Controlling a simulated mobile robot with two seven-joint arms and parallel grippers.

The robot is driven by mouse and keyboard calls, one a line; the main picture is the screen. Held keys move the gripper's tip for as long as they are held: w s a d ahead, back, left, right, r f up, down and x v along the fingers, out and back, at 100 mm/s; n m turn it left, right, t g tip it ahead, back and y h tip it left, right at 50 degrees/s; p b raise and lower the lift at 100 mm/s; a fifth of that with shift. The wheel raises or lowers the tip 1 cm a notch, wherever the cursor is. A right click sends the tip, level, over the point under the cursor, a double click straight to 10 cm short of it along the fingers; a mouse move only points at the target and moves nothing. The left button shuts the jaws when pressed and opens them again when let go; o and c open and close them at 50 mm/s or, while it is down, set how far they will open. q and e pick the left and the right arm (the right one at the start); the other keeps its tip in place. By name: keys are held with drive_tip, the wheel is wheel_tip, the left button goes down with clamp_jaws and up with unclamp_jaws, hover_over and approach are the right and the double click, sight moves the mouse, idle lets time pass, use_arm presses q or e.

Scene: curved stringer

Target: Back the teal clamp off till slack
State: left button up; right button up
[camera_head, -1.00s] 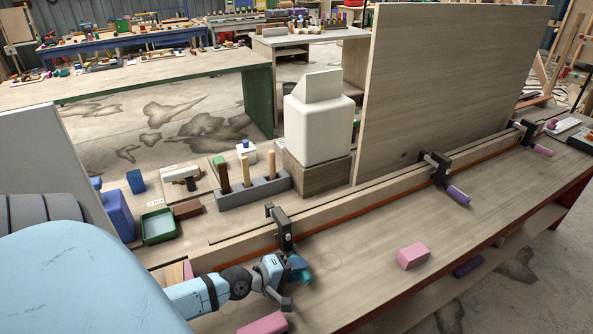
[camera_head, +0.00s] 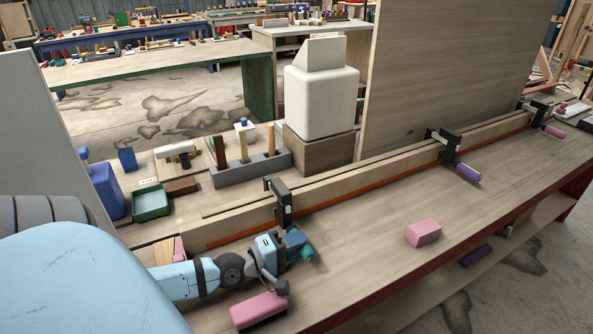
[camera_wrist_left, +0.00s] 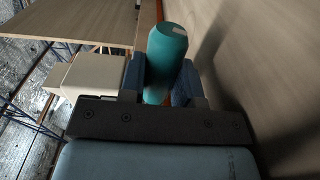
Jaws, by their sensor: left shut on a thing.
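The teal clamp's dark frame (camera_head: 281,205) grips the long curved wooden stringer at its near end. Its teal handle (camera_head: 306,254) points toward the front of the bench. My left gripper (camera_head: 296,244) is shut on this handle, which hides part of it in the head view. In the left wrist view the teal handle (camera_wrist_left: 166,50) stands between my two blue fingers (camera_wrist_left: 160,85). How tight the clamp's pad sits is too small to tell. My right gripper is not in view.
Two more clamps with purple (camera_head: 467,173) and pink (camera_head: 554,131) handles stand farther along the stringer (camera_head: 350,189). Pink blocks lie on the bench at right (camera_head: 423,232) and just below my left gripper (camera_head: 258,310). A tool rack (camera_head: 250,170) and green tray (camera_head: 151,202) are behind.

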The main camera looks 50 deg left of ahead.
use_arm(q)
drive_tip(key=o, duration=0.9)
drive_tip(key=v, duration=1.3)
drive_tip(key=shift+s+a, duration=0.15)
drive_tip(key=shift+s, duration=0.25)
